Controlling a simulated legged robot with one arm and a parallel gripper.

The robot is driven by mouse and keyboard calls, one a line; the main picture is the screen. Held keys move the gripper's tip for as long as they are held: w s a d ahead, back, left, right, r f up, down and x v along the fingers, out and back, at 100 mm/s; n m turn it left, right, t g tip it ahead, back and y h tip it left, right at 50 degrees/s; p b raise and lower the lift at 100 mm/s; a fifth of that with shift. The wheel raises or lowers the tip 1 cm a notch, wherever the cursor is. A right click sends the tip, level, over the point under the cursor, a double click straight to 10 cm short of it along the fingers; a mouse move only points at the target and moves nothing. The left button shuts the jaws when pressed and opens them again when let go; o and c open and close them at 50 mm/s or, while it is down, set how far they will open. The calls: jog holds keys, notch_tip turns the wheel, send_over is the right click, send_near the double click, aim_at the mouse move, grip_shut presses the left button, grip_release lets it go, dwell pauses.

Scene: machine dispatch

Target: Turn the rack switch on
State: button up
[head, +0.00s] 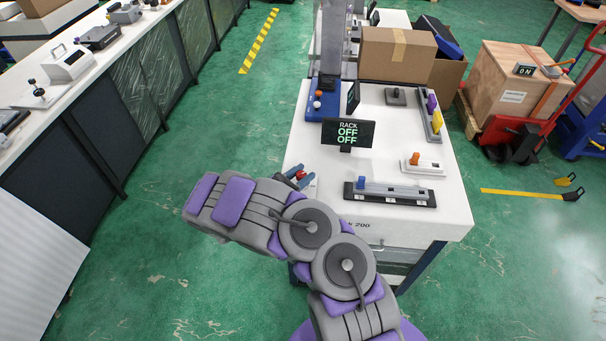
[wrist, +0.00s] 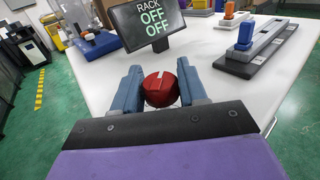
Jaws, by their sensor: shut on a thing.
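The rack switch is a red round knob (wrist: 160,88) with a pale pointer mark, at the near left edge of the white table. The knob also shows small in the head view (head: 300,174), between my fingers. My gripper (wrist: 161,85) is shut on the knob, with one blue-grey finger on each side. Part of the knob's sides and base is hidden by the fingers. Just behind it, a dark display (head: 347,133) reads RACK OFF OFF. The same display shows in the wrist view (wrist: 147,20).
On the white table (head: 385,128), a dark rail with a blue slider block (head: 390,194) lies right of the knob. A white fixture with an orange block (head: 422,165) stands behind the rail. A blue base (head: 322,102) stands at the back left. Green floor is free at left.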

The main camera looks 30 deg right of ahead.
jog(key=shift+a, duration=0.15)
jog(key=o, duration=0.7)
jog(key=shift+o, duration=1.3)
jog(key=shift+a, duration=0.25)
jog(key=p+v, duration=0.3)
jog(key=v, duration=1.4)
jog(key=shift+a, duration=0.25)
